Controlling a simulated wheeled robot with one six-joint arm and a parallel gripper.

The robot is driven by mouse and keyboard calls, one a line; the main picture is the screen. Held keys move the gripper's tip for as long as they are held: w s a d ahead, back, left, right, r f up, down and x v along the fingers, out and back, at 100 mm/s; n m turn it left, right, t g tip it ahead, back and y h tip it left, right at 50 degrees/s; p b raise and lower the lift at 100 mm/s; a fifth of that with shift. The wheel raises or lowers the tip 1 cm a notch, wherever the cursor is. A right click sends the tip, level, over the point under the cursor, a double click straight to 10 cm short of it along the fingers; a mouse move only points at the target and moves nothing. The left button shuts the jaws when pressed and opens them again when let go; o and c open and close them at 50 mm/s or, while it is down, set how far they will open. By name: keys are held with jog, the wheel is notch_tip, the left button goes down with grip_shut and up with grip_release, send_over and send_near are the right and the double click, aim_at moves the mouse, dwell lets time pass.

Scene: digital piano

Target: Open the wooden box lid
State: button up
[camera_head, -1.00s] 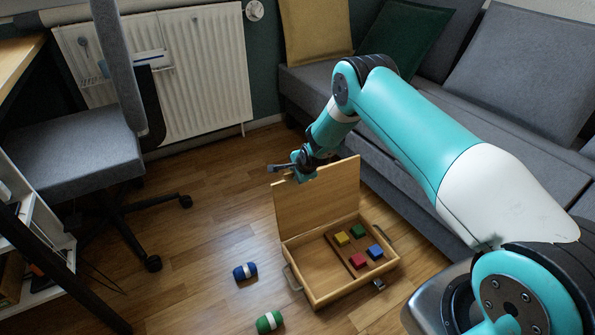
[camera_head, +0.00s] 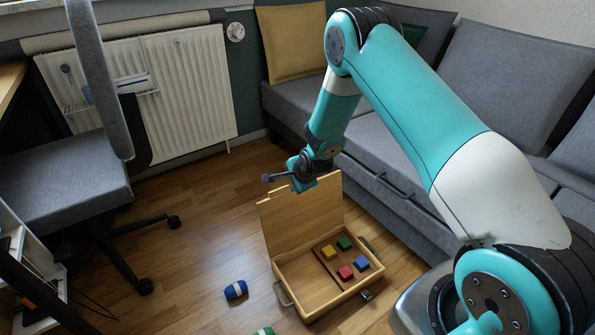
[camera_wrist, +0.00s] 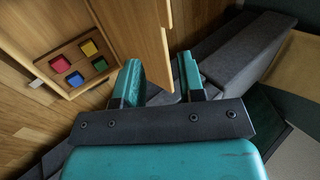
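The wooden box (camera_head: 312,310) stands on the floor with its lid (camera_head: 303,218) raised roughly upright at its back edge. The inside is open to view. My gripper (camera_head: 283,180) is at the lid's upper edge in the head view. In the wrist view, my gripper (camera_wrist: 160,72) is open, its two teal fingers apart. The lid (camera_wrist: 138,35) reaches down into the gap between them in the picture. I cannot tell whether a finger touches it. The box interior with its blocks also shows at the upper left of the wrist view.
Yellow, green, red and blue blocks (camera_head: 361,263) lie in the box's right part. A blue roll (camera_head: 236,290) and a green roll (camera_head: 263,332) lie on the floor nearby. The grey sofa (camera_head: 400,195) stands close behind. A desk chair (camera_head: 65,180) is left; floor between is clear.

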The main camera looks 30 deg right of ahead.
jog(key=v, duration=0.4)
jog(key=shift+p, duration=0.35)
jog(key=s+a+r+n+g+y, duration=0.2)
jog(key=s+a+r+n, duration=0.4)
jog(key=r, duration=0.4)
jog(key=s+a+r+n+g+y, duration=0.1)
jog(key=s+a+r+n, duration=0.5)
jog(key=r, duration=0.4)
jog(key=s+a+r+n+g, duration=0.1)
jog(key=s+a+r+n, duration=0.2)
jog(key=s, duration=0.5)
jog(key=s+r+n+g, duration=0.2)
jog(key=s+r+n, duration=0.2)
jog(key=s+n, duration=0.3)
jog(key=s+a+r+n+g, duration=0.1)
jog(key=s+a+r+n, duration=0.15)
jog(key=s, duration=0.55)
notch_tip(320, 180, up, 31)
jog(key=p, duration=3)
jog(key=shift+w+d+y+p, duration=0.15)
jog(key=shift+d+y+p, duration=0.15)
jog(key=shift+d+y, duration=0.15)
